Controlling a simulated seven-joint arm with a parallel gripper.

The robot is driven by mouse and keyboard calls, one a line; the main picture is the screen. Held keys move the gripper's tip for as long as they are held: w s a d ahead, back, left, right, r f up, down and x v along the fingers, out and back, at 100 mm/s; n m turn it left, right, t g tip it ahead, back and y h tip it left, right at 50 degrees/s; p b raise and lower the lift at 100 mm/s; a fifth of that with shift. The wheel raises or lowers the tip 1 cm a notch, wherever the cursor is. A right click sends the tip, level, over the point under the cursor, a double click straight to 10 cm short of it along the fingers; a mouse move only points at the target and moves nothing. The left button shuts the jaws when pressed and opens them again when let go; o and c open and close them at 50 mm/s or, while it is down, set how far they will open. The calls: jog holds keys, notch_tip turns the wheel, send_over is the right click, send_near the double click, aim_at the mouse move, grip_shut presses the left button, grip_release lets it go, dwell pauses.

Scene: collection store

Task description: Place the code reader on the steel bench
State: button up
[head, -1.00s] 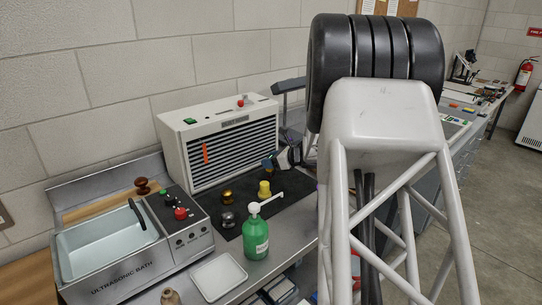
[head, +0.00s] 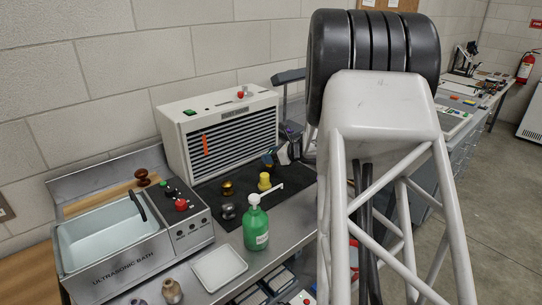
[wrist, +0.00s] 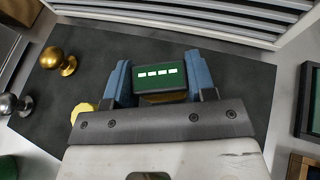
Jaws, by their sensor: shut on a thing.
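My gripper (wrist: 159,78) is shut on a dark green block with a row of white marks, which appears to be the code reader (wrist: 155,71). It sits between the two blue fingers, above the black mat in the wrist view. In the head view my gripper (head: 270,159) is in front of the white louvred cabinet, near the yellow knob; the code reader cannot be made out there. Whether it touches the mat is unclear. The steel bench (head: 288,225) runs under the mat and bottle, with bare metal right of the green bottle.
On the black mat (wrist: 225,85) stand a brass knob (wrist: 58,61), a grey knob (wrist: 13,104) and a yellow piece (wrist: 82,112). The white cabinet (head: 180,125) stands behind. The green pump bottle (head: 255,230), white tray (head: 218,268) and ultrasonic bath (head: 125,265) stand in front and left.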

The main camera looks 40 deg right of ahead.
jog(key=shift+f, duration=0.3)
jog(key=o, duration=1.2)
jog(key=shift+c, duration=0.2)
jog(key=shift+s, duration=0.1)
jog(key=v, duration=0.7)
jog(key=shift+s+d, duration=0.2)
jog(key=shift+s, duration=0.1)
jog(key=shift+w+r, duration=0.1)
jog(key=shift+r, duration=0.1)
